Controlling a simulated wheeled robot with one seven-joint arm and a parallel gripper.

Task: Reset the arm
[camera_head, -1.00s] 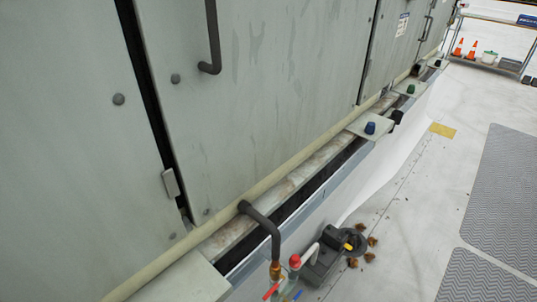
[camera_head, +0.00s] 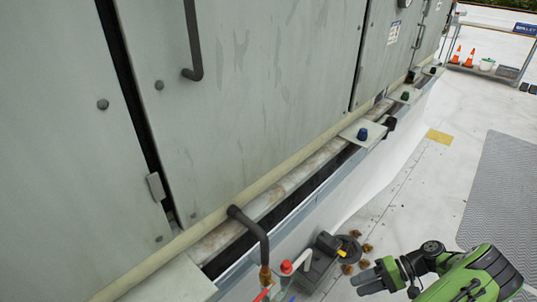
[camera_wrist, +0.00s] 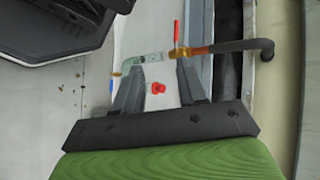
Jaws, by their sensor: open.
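My gripper (camera_head: 364,279) is in the lower right of the head view, at the end of my green and dark arm. It is above the pale roof and right of the pipework, with nothing visible in it. In the wrist view my gripper (camera_wrist: 158,68) shows two grey fingers spread apart. Between and beyond them lie a red knob (camera_wrist: 158,88) and a copper and dark pipe (camera_wrist: 232,47) with a red lever (camera_wrist: 176,32). Whether the fingers touch any of these cannot be told; in the head view they look apart.
A grey-green cabinet wall (camera_head: 270,90) runs along the left. A dark bent pipe (camera_head: 255,232) and a red knob (camera_head: 286,267) stand at its foot, beside a dark drain unit (camera_head: 325,245) and brown leaves (camera_head: 366,248). A grey walkway mat (camera_head: 505,190) lies right.

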